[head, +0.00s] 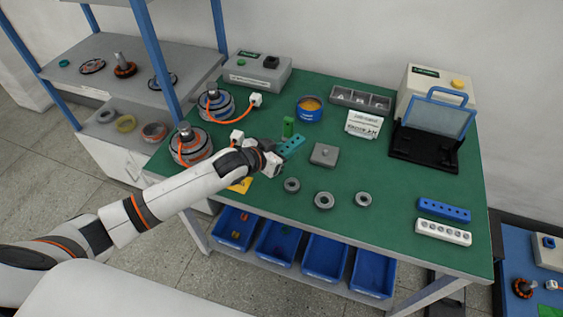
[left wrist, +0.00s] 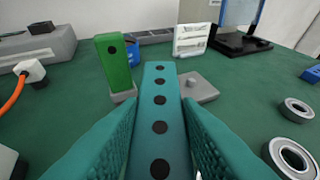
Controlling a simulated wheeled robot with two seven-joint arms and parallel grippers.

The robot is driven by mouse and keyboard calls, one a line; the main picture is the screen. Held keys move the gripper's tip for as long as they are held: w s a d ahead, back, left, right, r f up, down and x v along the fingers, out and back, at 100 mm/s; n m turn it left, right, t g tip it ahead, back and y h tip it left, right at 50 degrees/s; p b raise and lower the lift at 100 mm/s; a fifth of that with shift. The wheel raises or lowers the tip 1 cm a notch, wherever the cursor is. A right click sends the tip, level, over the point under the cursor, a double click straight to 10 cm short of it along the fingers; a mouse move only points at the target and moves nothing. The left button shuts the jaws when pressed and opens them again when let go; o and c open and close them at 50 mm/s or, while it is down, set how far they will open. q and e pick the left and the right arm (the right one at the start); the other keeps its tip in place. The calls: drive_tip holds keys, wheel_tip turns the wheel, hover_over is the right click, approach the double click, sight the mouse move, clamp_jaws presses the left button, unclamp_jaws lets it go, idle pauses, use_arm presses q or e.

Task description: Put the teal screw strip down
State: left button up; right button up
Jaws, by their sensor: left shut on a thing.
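The teal screw strip (head: 291,146) is a narrow bar with a row of dark holes. My left gripper (head: 274,160) is shut on its near end, and the far end points away over the green table. In the left wrist view the strip (left wrist: 160,98) runs straight ahead between the two textured finger pads of the left gripper (left wrist: 159,130). I cannot tell whether its underside touches the table (head: 390,195). My right gripper is not in view.
A green block (head: 288,127) stands just beyond the strip, and a grey square plate (head: 324,155) lies to its right. Several grey rings, one a near ring (head: 292,185), lie in front. Wired motors (head: 191,144) stand at left. The table's right-middle is mostly clear.

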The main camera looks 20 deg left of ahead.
use_arm(q)
wheel_tip(320, 180, up, 3)
drive_tip(key=shift+f, duration=0.1)
drive_tip(key=shift+s, duration=0.1)
drive_tip(key=s+a+r+n+t+y, duration=0.1)
drive_tip(key=s+r+n+y, duration=0.3)
drive_tip(key=s+r, duration=0.7)
drive_tip(key=shift+s+a+n+y, duration=0.3)
drive_tip(key=shift+s+n+y, duration=0.15)
drive_tip(key=shift+s, duration=0.35)
